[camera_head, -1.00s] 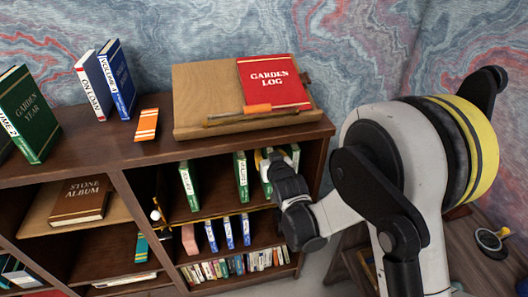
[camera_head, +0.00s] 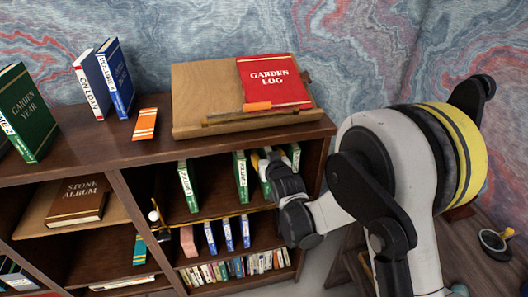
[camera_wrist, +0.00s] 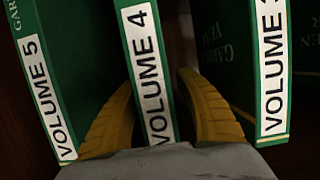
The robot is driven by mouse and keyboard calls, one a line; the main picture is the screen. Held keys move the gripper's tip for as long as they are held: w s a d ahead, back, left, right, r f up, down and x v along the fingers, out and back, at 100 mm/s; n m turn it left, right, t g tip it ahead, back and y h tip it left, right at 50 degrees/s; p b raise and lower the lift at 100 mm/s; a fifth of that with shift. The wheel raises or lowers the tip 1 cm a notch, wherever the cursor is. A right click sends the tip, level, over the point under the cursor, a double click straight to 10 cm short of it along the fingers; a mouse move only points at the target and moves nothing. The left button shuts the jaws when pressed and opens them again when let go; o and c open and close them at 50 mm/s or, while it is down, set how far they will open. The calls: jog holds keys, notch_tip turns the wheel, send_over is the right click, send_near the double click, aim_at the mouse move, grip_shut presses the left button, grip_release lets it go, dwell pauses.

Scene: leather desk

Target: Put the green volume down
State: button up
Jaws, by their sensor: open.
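A green book marked Volume 4 (camera_wrist: 148,70) stands upright in the wrist view, spine toward me. My gripper (camera_wrist: 157,84) is open, with one yellow finger on each side of this book. A gap shows at the right finger; whether the left one touches is unclear. Green Volume 5 (camera_wrist: 46,95) stands to the left and leans a little in the picture. Green Volume 3 (camera_wrist: 271,70) stands to the right. In the head view my gripper (camera_head: 261,158) reaches into the upper right shelf bay, where my wrist partly hides a green book (camera_head: 265,187).
The bay also holds green books at left (camera_head: 187,188) and middle (camera_head: 241,180). The shelf board above (camera_head: 225,146) is close over my gripper. On top are a wooden stand (camera_head: 205,88) with a red Garden Log (camera_head: 272,82) and an orange book (camera_head: 145,123).

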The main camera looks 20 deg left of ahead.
jog(key=p+v, duration=0.2)
jog(key=v, duration=1)
jog(key=s+d+r+m+g+h, duration=0.1)
jog(key=d+r+h, duration=0.15)
jog(key=d, duration=0.45)
jog(key=s+d+r+m+h, duration=0.1)
jog(key=d+r, duration=0.3)
jog(key=d, duration=0.3)
jog(key=s+d+r+m+g+h, duration=0.1)
jog(key=s+d+r+m+h, duration=0.15)
jog(key=d, duration=0.45)
jog(key=s+d+m+g+h, duration=0.1)
jog(key=s+d+m+g, duration=0.1)
jog(key=s+d, duration=1.1)
jog(key=s+g, duration=0.1)
jog(key=s, duration=0.2)
jog(key=shift+d+r+h, duration=0.15)
jog(key=shift+d+h, duration=0.2)
jog(key=shift+h, duration=0.05)
jog(key=shift+s, duration=0.15)
